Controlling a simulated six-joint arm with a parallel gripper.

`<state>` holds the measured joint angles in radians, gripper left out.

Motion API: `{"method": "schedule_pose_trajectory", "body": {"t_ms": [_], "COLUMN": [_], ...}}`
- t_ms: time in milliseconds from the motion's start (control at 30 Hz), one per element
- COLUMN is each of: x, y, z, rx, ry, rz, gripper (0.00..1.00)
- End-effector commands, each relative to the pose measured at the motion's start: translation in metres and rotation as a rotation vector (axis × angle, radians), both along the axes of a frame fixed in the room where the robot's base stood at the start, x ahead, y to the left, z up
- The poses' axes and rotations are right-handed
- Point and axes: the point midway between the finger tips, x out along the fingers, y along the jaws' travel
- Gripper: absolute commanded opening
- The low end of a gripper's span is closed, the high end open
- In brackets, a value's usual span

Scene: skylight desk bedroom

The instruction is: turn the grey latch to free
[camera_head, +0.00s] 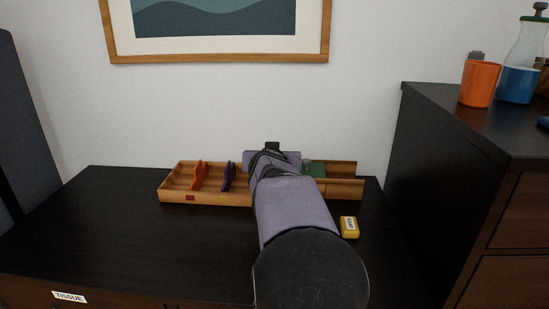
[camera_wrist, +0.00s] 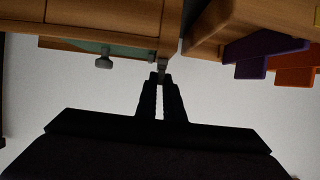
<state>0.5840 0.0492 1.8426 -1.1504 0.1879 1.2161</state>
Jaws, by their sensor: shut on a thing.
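A long wooden box (camera_head: 225,198) lies on the dark desk, and my arm covers its middle. Its right part holds a green panel (camera_head: 317,170), which also shows in the wrist view (camera_wrist: 78,45) with a grey-green knob (camera_wrist: 104,62) on it. In the wrist view, the grey latch (camera_wrist: 163,66) is a small piece at the edge of the wooden part, beside a gap. My gripper (camera_wrist: 160,78) has its fingers close together at the latch and is shut on it. The latch's exact turn angle is hard to tell. The head view hides latch and fingertips behind my arm.
An orange piece (camera_head: 199,176) and a purple piece (camera_head: 228,177) stand in the box's left part. A small yellow box (camera_head: 349,227) lies right of my arm. A taller dark cabinet (camera_head: 450,180) stands at right with an orange cup (camera_head: 480,84). The desk's left is clear.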

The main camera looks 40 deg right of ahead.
Motion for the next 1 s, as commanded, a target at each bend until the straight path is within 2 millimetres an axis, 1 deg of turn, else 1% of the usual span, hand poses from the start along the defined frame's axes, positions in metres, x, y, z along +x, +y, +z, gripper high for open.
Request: {"method": "schedule_pose_trajectory", "body": {"t_ms": [33, 67, 100, 133, 433, 567, 1000], "x": [0.001, 0.001, 0.001, 0.001, 0.000, -0.004, -0.038], "y": [0.000, 0.000, 0.000, 0.000, 0.001, 0.004, 0.037], "z": [0.000, 0.000, 0.000, 0.000, 0.000, 0.003, 0.024], "rx": [-0.001, -0.001, -0.001, -0.001, -0.001, -0.001, -0.002], "ry": [0.000, 0.000, 0.000, 0.000, 0.001, -0.001, -0.001], "rz": [0.003, 0.003, 0.003, 0.003, 0.000, 0.000, 0.001], "gripper": [0.00, 0.15, 0.24, 0.27, 0.27, 0.27, 0.27]}}
